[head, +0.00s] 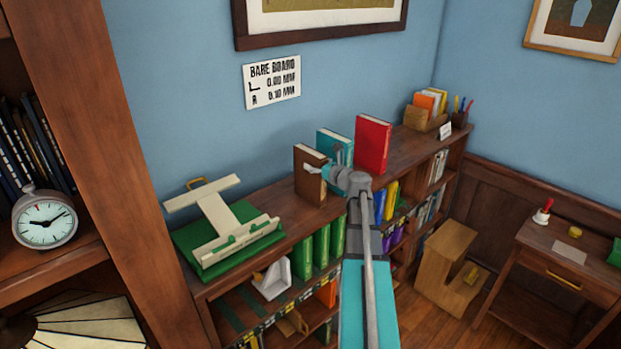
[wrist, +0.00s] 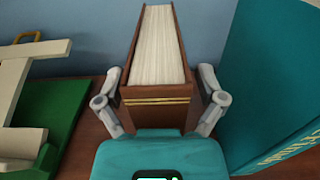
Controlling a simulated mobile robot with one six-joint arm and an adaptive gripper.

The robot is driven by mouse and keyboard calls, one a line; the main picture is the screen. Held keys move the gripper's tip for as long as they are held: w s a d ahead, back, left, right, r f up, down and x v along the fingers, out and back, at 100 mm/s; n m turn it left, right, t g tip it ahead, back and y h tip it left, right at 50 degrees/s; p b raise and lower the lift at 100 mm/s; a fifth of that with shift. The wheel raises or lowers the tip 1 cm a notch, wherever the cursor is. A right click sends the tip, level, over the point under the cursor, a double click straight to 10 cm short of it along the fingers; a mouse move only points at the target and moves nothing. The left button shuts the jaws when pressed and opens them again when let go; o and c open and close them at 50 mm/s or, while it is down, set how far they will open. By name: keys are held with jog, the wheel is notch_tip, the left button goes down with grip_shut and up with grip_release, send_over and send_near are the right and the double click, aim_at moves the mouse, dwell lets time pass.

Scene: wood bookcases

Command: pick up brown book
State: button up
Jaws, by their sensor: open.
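The brown book (head: 309,176) stands upright on top of the low bookcase in the head view. In the wrist view the brown book (wrist: 157,105) shows its spine with gold lines and its white page edges. My gripper (head: 318,169) is at the book in the head view. In the wrist view my gripper (wrist: 160,103) is open, with one finger on each side of the book near the spine. I cannot tell whether either finger touches the cover.
A teal book (wrist: 270,90) stands close on the right of the gripper, and a red book (head: 373,145) stands beyond it. On the left a cream stand (head: 225,220) rests on a green base (wrist: 55,125). The bookcase top (head: 285,206) has a bare strip between stand and brown book.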

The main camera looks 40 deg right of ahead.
jog(key=shift+w, duration=0.3)
jog(key=shift+c, duration=0.2)
grip_shut()
dwell(0.4)
